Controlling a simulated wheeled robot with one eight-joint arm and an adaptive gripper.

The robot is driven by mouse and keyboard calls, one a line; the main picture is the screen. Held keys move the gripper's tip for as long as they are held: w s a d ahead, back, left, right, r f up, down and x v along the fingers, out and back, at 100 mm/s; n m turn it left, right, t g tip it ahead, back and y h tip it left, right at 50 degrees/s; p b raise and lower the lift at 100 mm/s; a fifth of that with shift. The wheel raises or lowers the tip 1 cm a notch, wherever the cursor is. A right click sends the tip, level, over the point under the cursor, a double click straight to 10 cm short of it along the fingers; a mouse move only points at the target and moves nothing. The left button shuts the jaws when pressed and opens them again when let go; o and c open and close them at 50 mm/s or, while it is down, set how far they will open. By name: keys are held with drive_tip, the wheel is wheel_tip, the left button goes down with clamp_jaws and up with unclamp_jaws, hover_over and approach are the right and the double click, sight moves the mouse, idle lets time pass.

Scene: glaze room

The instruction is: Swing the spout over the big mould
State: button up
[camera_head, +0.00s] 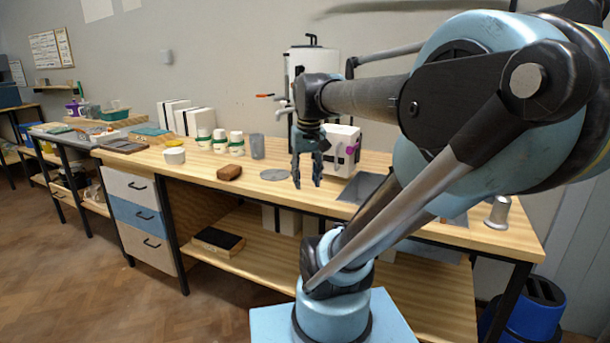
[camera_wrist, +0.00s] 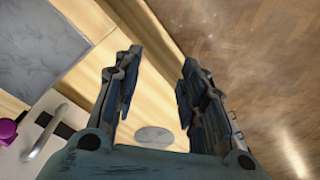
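A white upright tank (camera_head: 299,62) with a black top stands at the back of the bench, partly behind my arm. Short grey metal fittings (camera_head: 282,104) stick out from its left side, with an orange-tipped lever (camera_head: 265,96); I cannot tell which part is the spout. My gripper (camera_head: 307,181) hangs fingers down in front of the tank. In the wrist view my gripper (camera_wrist: 160,60) is open, with nothing between its fingers.
A flat grey disc (camera_head: 275,174) lies below left.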

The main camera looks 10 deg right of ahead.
drive_tip(key=shift+w+r, duration=0.25)
drive_tip(key=shift+r, duration=0.1)
drive_tip(key=c, duration=0.4)
drive_tip(key=shift+n+t+y, duration=0.3)
drive_tip(key=shift+n+t, duration=0.2)
drive_tip(key=shift+n, duration=0.2)
drive_tip(key=w+r, duration=0.5)
drive_tip(key=w+a+r, duration=0.1)
drive_tip(key=w+r, duration=1.1)
drive_tip(key=shift+w+a+r, duration=0.1)
drive_tip(key=shift+a+r, duration=0.15)
clamp_jaws()
drive_tip(key=w+a+r+n+t, duration=0.1)
drive_tip(key=w+r, duration=1.1)
drive_tip(key=w, duration=0.4)
wheel_tip(320, 180, down, 10)
drive_tip(key=shift+s, duration=0.35)
